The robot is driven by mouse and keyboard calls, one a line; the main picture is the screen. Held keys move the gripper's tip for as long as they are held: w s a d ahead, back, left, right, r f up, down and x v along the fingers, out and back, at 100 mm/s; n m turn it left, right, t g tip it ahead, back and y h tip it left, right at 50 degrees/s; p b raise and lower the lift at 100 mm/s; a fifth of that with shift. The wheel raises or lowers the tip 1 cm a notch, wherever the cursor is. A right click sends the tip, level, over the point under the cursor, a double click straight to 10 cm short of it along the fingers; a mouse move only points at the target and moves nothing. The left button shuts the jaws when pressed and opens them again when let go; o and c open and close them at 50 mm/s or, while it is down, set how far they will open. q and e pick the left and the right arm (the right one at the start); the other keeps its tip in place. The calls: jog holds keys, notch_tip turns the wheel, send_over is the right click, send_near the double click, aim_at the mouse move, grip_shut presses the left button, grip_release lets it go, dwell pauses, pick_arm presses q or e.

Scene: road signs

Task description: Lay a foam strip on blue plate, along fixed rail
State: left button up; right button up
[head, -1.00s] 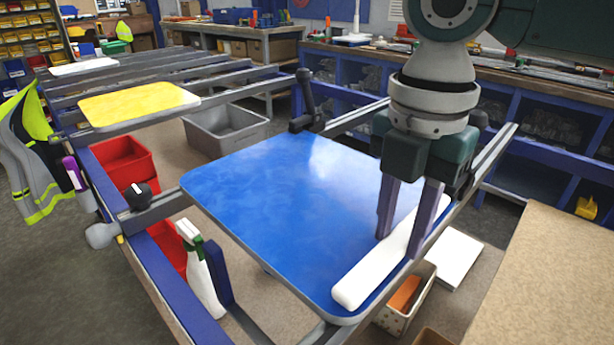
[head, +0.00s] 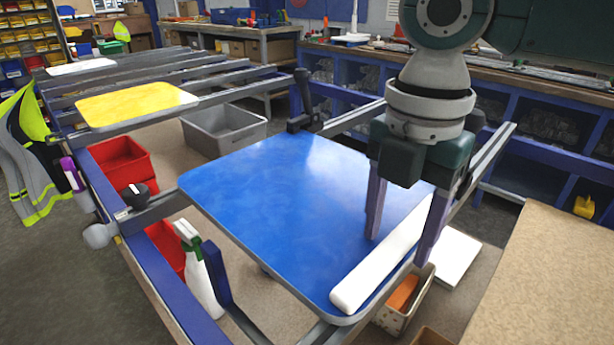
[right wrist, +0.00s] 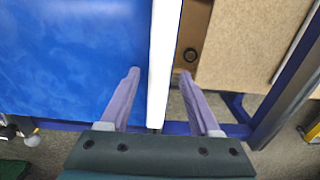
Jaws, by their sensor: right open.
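The blue plate (head: 270,190) lies flat on the frame in the head view and fills the left of the right wrist view (right wrist: 60,60). A white foam strip (head: 370,273) lies along its right edge, and it also shows in the right wrist view (right wrist: 162,60). My right gripper (head: 397,250) is open, with one finger on each side of the strip and a gap visible beside it. In the right wrist view its fingertips (right wrist: 160,73) straddle the strip. A grey metal rail (head: 492,150) runs past the plate's right side, partly hidden by my gripper. My left gripper is not in view.
A yellow plate (head: 135,102) lies on the frame farther back. A spray bottle (head: 200,275) and red bins (head: 120,160) are at the left. A white block (head: 455,255) and a small box (head: 405,300) sit below the plate's right edge. A tan board (head: 550,270) is at right.

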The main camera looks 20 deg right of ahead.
aim_at(395, 243)
notch_tip(395, 243, up, 12)
jog(key=p, duration=0.1)
dwell(0.5)
